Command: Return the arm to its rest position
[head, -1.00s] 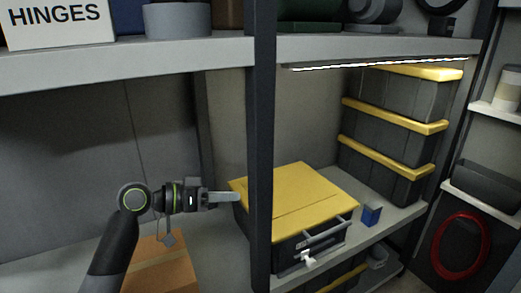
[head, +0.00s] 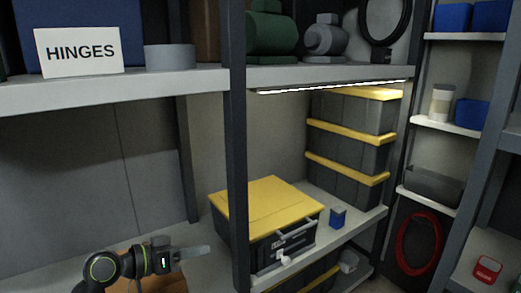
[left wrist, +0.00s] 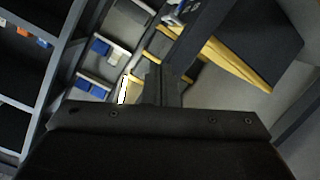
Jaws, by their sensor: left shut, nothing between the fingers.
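My left gripper (head: 190,253) shows at the lower left of the head view, its arm coming in from the bottom edge. Its fingers are shut, empty, and point right. They are in front of the shelf and left of the dark shelf post (head: 236,180). In the left wrist view the dark gripper body (left wrist: 160,120) fills the lower half, with the fingers (left wrist: 168,88) beyond it. My right gripper is in neither view.
A black toolbox with a yellow lid (head: 265,205) stands right of the post, a small blue box (head: 338,217) beside it. Stacked yellow-lidded bins (head: 345,150) stand behind. A cardboard box (head: 165,285) is below my gripper. A HINGES sign (head: 80,51) stands on the upper shelf.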

